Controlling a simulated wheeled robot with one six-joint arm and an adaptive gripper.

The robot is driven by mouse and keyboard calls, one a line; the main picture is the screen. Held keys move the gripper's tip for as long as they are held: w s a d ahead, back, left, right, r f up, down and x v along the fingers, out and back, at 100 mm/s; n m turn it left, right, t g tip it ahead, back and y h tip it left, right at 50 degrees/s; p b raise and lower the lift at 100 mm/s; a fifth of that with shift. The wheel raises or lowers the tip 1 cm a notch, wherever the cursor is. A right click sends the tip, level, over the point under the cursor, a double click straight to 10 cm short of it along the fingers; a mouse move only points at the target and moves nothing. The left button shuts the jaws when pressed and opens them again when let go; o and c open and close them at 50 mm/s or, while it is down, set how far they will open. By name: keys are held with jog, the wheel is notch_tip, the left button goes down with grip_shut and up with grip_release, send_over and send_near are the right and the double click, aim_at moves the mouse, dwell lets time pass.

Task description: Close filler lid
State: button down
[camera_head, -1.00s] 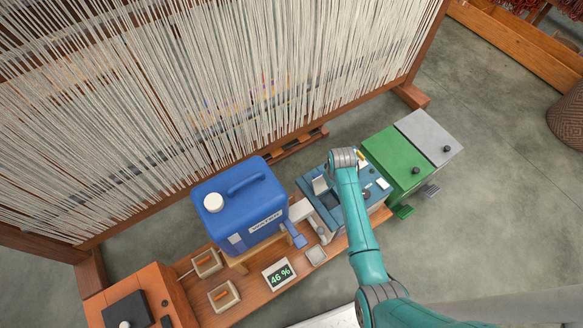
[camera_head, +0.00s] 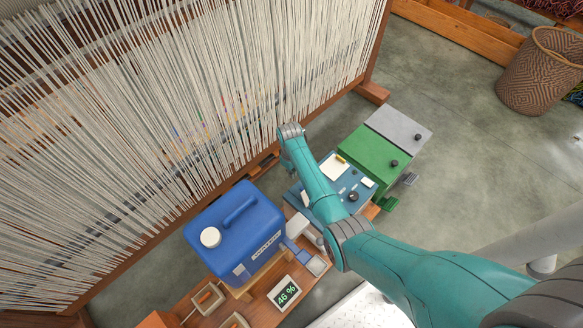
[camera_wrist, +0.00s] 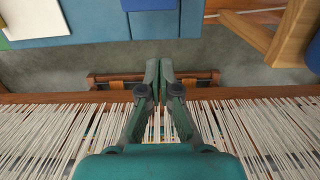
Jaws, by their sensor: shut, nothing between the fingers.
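The blue machine (camera_head: 368,203) stands on the wooden bench, with a white square panel (camera_head: 335,167), a yellow piece, a dark knob and small light parts on top. I cannot tell which part is the filler lid or whether it is open; my arm covers the machine's left side. In the wrist view the machine's blue edge (camera_wrist: 90,32) and the white panel (camera_wrist: 35,18) show at the top, with a darker blue block (camera_wrist: 150,4). My gripper (camera_wrist: 165,64) is shut and empty, apart from the machine, near the loom. In the head view its fingers are hidden.
The loom's white threads (camera_head: 180,110) and its lower beam (camera_wrist: 50,97) are close to my gripper. A blue water container (camera_head: 235,225) stands left of the machine, green (camera_head: 370,153) and grey (camera_head: 398,127) boxes right. A display reads 46 % (camera_head: 287,292).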

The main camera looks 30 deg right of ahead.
jog(key=shift+s+d+f, duration=0.1)
jog(key=shift+s+f, duration=0.1)
jog(key=shift+f, duration=1.65)
jog(key=shift+s+d+r, duration=0.1)
jog(key=shift+s+r, duration=0.15)
jog(key=shift+s, duration=0.35)
jog(key=shift+s+d+r, duration=0.1)
jog(key=shift+s+r, duration=0.2)
jog(key=shift+s, duration=0.25)
jog(key=shift+s+d+r, duration=0.1)
jog(key=shift+s+r, duration=0.15)
jog(key=shift+s, duration=0.35)
